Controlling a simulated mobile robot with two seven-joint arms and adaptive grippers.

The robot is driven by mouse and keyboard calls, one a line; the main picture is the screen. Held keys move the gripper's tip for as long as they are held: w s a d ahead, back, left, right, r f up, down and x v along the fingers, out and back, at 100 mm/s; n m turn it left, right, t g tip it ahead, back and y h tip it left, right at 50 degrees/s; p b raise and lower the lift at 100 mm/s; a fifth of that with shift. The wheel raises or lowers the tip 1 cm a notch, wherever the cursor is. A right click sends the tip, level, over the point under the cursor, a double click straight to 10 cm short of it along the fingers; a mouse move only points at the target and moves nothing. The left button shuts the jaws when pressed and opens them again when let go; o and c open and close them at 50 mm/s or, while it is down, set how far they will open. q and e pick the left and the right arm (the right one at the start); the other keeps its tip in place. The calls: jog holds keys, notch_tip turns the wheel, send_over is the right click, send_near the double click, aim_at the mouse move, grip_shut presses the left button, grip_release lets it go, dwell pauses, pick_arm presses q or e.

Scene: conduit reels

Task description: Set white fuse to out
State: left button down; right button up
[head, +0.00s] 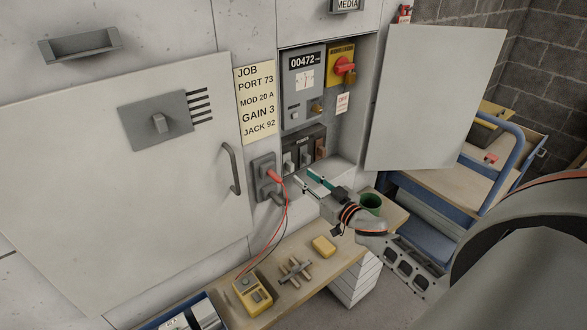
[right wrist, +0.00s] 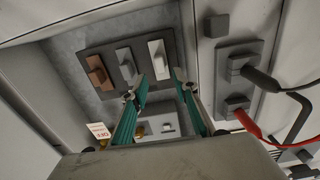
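The white fuse (head: 288,164) sits in the dark fuse block (head: 303,138) in the open wall cabinet, at the left end of a row of three. In the right wrist view, which looks upside down, the white fuse (right wrist: 158,60) is at the row's right end. Beside it are a grey fuse (head: 305,156) and a brown fuse (head: 320,148). My right gripper (head: 303,177) is open and empty, just below and in front of the block. In the right wrist view its teal fingers (right wrist: 161,78) appear on either side of the white fuse, apparently without contact. My left gripper is not in view.
The open cabinet door (head: 435,95) stands right of the recess. A grey socket plate (head: 264,178) with red and black leads is close left. Below, a bench holds a yellow multimeter (head: 252,293), a yellow block (head: 324,246) and a green cup (head: 371,202).

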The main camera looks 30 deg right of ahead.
aim_at(292, 168)
jog(key=w, duration=0.7)
jog(key=shift+a, duration=0.35)
grip_shut()
